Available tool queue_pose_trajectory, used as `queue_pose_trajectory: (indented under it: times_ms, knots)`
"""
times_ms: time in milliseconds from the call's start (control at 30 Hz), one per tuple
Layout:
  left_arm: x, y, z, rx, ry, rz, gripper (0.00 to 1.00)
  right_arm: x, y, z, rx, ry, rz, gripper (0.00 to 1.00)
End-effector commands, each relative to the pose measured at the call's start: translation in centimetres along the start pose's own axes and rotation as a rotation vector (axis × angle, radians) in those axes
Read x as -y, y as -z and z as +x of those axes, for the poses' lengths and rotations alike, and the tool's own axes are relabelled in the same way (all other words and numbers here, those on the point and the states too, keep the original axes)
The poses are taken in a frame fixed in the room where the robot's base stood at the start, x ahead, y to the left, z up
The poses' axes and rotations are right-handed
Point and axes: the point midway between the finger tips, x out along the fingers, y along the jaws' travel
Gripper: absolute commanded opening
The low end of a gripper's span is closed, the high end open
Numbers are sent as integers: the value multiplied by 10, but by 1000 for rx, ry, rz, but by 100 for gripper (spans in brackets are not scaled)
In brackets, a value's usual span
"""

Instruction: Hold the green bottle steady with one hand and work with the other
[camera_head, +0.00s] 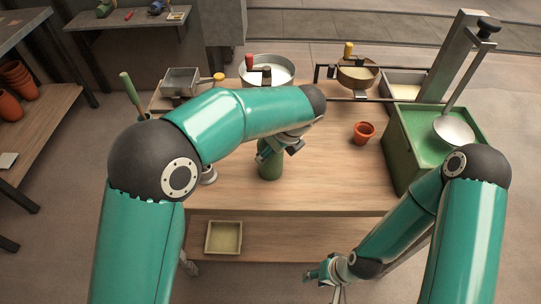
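The green bottle (270,170) stands upright on the wooden table, near its middle. My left arm reaches over the table from the left, and its gripper (277,147) is at the top of the bottle. My own arm and wrist hide much of this gripper, so whether its fingers are closed on the bottle cannot be told. My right gripper (326,282) is low in front of the table's front edge, away from the bottle. Its fingers look spread, with nothing between them.
The table (335,190) has clear wood right of the bottle, up to a small terracotta pot (363,132). A green bin (399,160) with a ladle (453,131) stands at right. Pans (268,67) line the back. A shallow tray (208,237) lies on the lower shelf.

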Motion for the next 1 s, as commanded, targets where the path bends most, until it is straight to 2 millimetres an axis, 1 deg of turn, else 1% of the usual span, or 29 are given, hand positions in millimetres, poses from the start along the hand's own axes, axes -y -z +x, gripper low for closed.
queue_pose_trajectory:
  times_ms: [167, 200, 367, 767, 867, 1000]
  knots:
    - [0, 0, 0, 0, -1, 1, 26, 0, 0, 0, 0, 0, 0, 40]
    - [0, 0, 0, 0, -1, 1, 69, 0, 0, 0, 0, 0, 0, 40]
    - [0, 0, 0, 0, -1, 2, 96, 0, 0, 0, 0, 0, 0, 40]
    - [0, 0, -2, 0, 1, 1, 97, 0, 0, 0, 0, 0, 0, 40]
    - [1, 0, -10, 1, 2, 1, 97, 0, 0, 0, 0, 0, 0, 40]
    - [1, 0, -31, 1, 5, 1, 97, 0, 0, 0, 0, 0, 0, 40]
